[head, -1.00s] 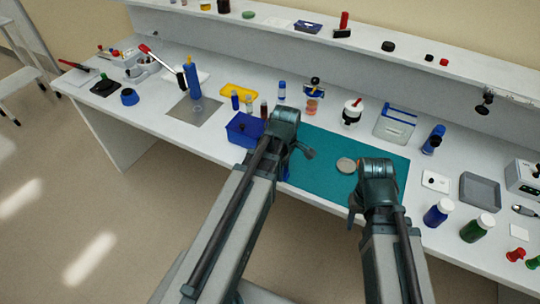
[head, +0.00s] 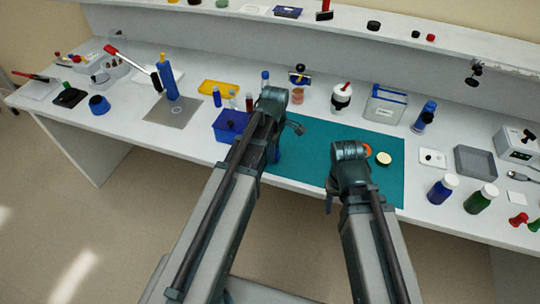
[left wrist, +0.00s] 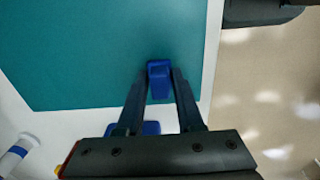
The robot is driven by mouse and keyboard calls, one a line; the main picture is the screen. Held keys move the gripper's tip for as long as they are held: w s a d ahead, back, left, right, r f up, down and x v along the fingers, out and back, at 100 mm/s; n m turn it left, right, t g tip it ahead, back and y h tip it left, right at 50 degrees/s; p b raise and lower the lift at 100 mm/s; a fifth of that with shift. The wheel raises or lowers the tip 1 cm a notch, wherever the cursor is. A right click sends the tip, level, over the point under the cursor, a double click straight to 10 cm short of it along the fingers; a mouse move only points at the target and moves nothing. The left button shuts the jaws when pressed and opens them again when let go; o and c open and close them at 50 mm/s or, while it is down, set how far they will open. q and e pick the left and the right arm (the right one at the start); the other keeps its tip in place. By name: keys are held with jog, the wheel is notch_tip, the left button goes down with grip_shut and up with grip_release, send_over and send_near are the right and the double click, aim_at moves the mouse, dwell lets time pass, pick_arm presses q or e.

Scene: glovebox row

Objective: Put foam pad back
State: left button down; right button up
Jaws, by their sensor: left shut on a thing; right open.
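My left gripper (left wrist: 160,74) is shut on a small blue block-like thing (left wrist: 160,88), held over the front edge of the teal mat (left wrist: 95,50). A bit of this blue thing shows below my left wrist in the head view (head: 273,153). My right gripper (head: 347,168) is open over the right part of the mat, its fingers mostly hidden. Beside it lie a round cream disc (head: 384,158) and an orange thing (head: 367,150), partly hidden by the wrist. I cannot tell for certain which thing is the foam pad.
A blue bin (head: 229,124) stands left of the mat, close to my left arm. Bottles (head: 440,189), a grey tray (head: 475,162) and a white card (head: 432,158) lie to the right. A clear box with a blue edge (head: 386,105) stands behind. The mat's middle is free.

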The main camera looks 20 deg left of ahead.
pick_arm(q)
jog(key=shift+f, duration=0.55)
jog(key=shift+r, duration=0.1)
pick_arm(e)
jog(key=shift+a+f, duration=0.25)
jog(key=shift+f, duration=0.15)
pick_arm(q)
jog(key=shift+d, duration=0.1)
jog(key=c, duration=0.5)
grip_release()
jog(key=shift+c, duration=0.2)
pick_arm(e)
jog(key=shift+f, duration=0.15)
